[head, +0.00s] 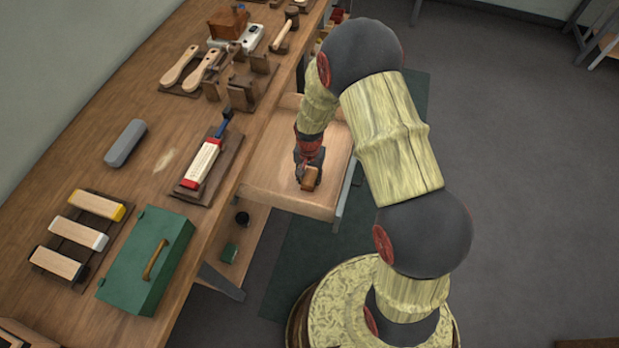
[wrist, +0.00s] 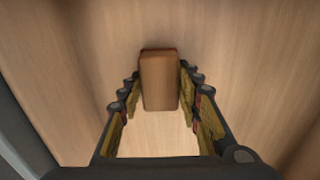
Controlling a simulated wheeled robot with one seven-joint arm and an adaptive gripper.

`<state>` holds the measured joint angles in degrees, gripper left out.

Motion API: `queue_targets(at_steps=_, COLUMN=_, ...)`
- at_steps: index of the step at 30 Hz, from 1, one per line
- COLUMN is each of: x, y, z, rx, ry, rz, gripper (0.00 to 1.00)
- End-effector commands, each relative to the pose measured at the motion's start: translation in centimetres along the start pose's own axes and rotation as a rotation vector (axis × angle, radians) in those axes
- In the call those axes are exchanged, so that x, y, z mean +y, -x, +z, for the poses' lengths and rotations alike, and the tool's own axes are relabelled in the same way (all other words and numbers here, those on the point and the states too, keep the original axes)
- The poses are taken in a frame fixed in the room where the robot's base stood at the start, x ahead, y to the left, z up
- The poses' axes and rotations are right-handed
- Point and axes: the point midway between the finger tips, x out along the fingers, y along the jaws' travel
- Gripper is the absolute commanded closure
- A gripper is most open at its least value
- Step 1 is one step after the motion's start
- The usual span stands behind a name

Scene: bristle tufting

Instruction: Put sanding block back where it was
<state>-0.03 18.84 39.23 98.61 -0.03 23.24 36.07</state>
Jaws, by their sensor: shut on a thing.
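The sanding block (head: 311,183) is a small brown wooden block. My gripper (head: 308,172) is shut on it, above or inside the open drawer (head: 270,190) below the workbench edge. In the wrist view the block (wrist: 159,80) sits between the two fingers of my gripper (wrist: 160,100), with the pale wooden drawer floor behind it. I cannot tell whether the block touches the drawer floor.
The workbench (head: 60,150) on the left holds a green toolbox (head: 150,262), a grey block (head: 126,143), a red, white and blue tool (head: 205,160) on a board, and several brushes. A lower shelf (head: 245,240) holds small items. Open floor lies to the right.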

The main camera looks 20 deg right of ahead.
Motion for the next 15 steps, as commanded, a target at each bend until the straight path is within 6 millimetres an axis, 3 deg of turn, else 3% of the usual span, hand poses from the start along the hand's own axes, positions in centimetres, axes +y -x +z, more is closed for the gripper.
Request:
queue_targets(at_steps=3, x=0.02, y=-0.36, z=0.03, rx=-0.001, ry=0.0, rz=0.001, gripper=0.9)
queue_targets(at_steps=4, x=0.02, y=-0.33, z=0.03, rx=-0.001, ry=0.0, rz=0.0, gripper=0.65)
queue_targets(at_steps=13, x=0.02, y=-0.28, z=0.04, rx=-0.001, ry=0.0, rz=0.001, gripper=0.48)
queue_targets(at_steps=15, x=0.02, y=-0.28, z=0.04, rx=-0.001, ry=0.0, rz=0.0, gripper=0.48)
